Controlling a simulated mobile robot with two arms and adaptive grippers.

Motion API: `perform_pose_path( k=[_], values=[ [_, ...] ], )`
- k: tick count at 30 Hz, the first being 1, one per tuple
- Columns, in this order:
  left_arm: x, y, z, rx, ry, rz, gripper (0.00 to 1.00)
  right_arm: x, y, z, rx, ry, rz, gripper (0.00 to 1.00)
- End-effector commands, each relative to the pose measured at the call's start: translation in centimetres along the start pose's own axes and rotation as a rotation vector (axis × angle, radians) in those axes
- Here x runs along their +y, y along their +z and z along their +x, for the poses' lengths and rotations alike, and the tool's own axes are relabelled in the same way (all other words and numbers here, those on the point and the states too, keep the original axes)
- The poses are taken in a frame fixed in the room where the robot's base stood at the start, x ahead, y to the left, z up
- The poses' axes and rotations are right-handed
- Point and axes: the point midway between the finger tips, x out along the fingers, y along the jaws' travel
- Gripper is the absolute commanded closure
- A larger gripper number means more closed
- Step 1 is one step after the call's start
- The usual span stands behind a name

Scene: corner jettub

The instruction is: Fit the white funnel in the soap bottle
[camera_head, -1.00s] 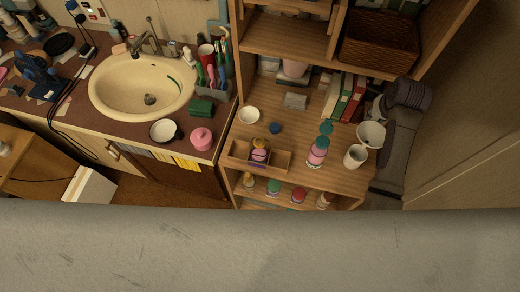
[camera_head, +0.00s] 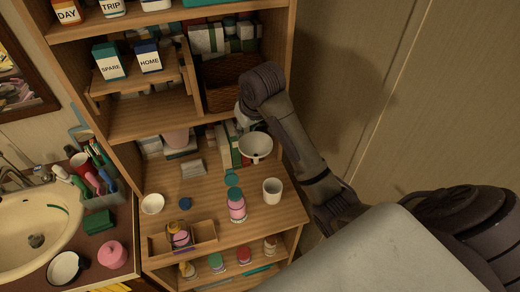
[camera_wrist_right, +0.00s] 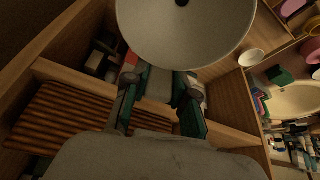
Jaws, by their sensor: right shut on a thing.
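My right gripper (camera_head: 243,122) is shut on the white funnel (camera_head: 255,146), above the back right of the wooden shelf. Another pink bottle (camera_head: 180,238) stands in a small wooden tray. I cannot tell which is the soap bottle. My left gripper is out of view.
A white mug (camera_head: 272,190) stands right of the pink bottle, close to the funnel. Books (camera_head: 222,146) and a wicker basket (camera_head: 228,82) are behind. Shelf walls flank the arm.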

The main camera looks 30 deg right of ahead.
Motion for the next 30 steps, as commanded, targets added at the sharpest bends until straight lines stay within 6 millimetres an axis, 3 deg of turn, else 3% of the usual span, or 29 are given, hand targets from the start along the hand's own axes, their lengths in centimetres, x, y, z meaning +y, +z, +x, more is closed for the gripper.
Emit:
perform_pose_path(
  k=[1,6,13,16,23,30],
  values=[
    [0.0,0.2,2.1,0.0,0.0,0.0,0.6,-0.8,0.7,0.0,0.007,-0.009,-0.055,1.0],
    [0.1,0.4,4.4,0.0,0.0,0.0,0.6,-4.3,4.0,-1.8,0.005,-0.086,-0.227,1.0],
    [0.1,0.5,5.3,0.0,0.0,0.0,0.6,-8.9,9.0,-2.5,0.004,-0.216,-0.506,1.0],
    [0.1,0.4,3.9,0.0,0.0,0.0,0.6,-11.7,9.5,-2.7,0.006,-0.291,-0.665,1.0],
    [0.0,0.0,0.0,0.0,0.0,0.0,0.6,-18.4,8.0,-2.2,0.011,-0.442,-1.001,1.0],
    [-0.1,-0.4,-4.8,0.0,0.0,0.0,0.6,-27.0,7.0,-1.7,0.015,-0.622,-1.412,1.0]
  ],
)
